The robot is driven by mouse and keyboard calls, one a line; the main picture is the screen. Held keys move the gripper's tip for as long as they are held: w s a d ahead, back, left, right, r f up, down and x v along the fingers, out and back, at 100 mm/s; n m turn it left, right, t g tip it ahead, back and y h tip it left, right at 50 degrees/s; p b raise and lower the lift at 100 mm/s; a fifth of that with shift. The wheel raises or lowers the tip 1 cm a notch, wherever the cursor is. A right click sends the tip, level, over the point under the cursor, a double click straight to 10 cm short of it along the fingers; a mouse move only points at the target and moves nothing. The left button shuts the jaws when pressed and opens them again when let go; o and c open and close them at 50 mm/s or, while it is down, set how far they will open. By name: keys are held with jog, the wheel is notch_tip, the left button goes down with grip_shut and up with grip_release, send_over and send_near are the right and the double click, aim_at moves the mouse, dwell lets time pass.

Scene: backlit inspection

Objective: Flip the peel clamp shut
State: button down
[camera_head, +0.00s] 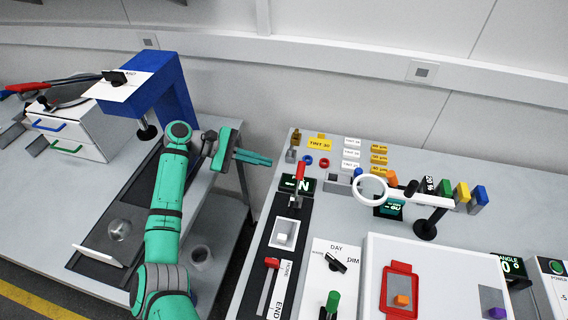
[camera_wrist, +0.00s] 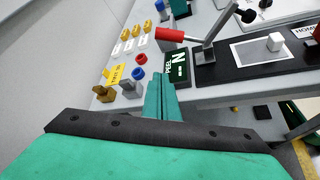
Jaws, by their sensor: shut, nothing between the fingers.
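The peel clamp has a red handle (camera_head: 300,171) on a grey lever, standing raised over the dark plate at the left side of the right bench. In the wrist view the red handle (camera_wrist: 170,34) points left and the grey lever (camera_wrist: 216,28) slants up from its base. A dark display (camera_wrist: 177,66) reading "PEEL" and "N" is beside it. My gripper (camera_head: 271,160) is shut and empty, in the gap between the benches, left of the handle and apart from it. In the wrist view its fingertips (camera_wrist: 160,76) show below the handle, near the display.
A white pad (camera_head: 287,229) with a small block lies in front of the clamp. Blue (camera_head: 308,160) and red (camera_head: 324,163) rings, a brass part and label blocks (camera_head: 378,159) stand behind it. A ring magnifier (camera_head: 371,189) is to the right.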

aim_at(290, 176)
jog(key=x, duration=0.9)
jog(key=shift+s+d+f, duration=0.15)
jog(key=shift+d+f, duration=0.05)
jog(key=shift+d, duration=0.15)
jog(key=shift+s+r, duration=0.25)
jog(key=shift+r, duration=0.25)
jog(key=shift+s+r, duration=0.3)
jog(key=shift+r, duration=0.15)
jog(key=shift+s+d+r, duration=0.15)
jog(key=shift+s+r, duration=0.3)
jog(key=shift+r, duration=0.3)
jog(key=shift+r, duration=0.15)
